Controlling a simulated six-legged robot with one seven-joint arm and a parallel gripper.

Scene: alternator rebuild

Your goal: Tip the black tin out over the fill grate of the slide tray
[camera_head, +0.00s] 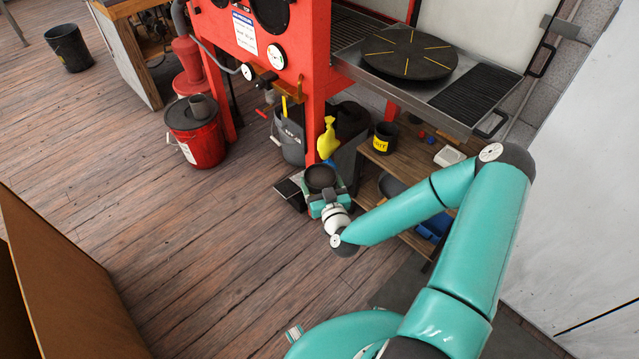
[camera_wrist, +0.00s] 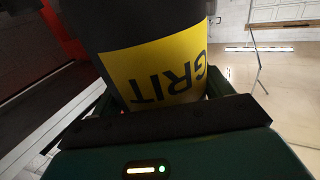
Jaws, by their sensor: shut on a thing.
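My gripper (camera_head: 324,196) is shut on a black tin (camera_head: 320,176), low in front of the red cabinet. The tin's round dark top faces the head camera and looks roughly upright; its contents are too dark to make out. In the wrist view the tin (camera_wrist: 130,30) fills the upper middle, its yellow GRIT label upside down in the picture. The slide tray (camera_head: 447,118) sticks out of the cabinet at upper right, higher than the tin and apart from it. It has a dark slotted grate (camera_head: 476,97) at its right end and another (camera_head: 352,27) at its left.
A black turntable disc (camera_head: 410,53) with yellow lines covers the tray's middle. Another black tin with a yellow label (camera_head: 385,138) stands on the wooden shelf below. A grey bucket (camera_head: 290,138), yellow spray bottle (camera_head: 327,138) and red bucket (camera_head: 196,133) stand nearby.

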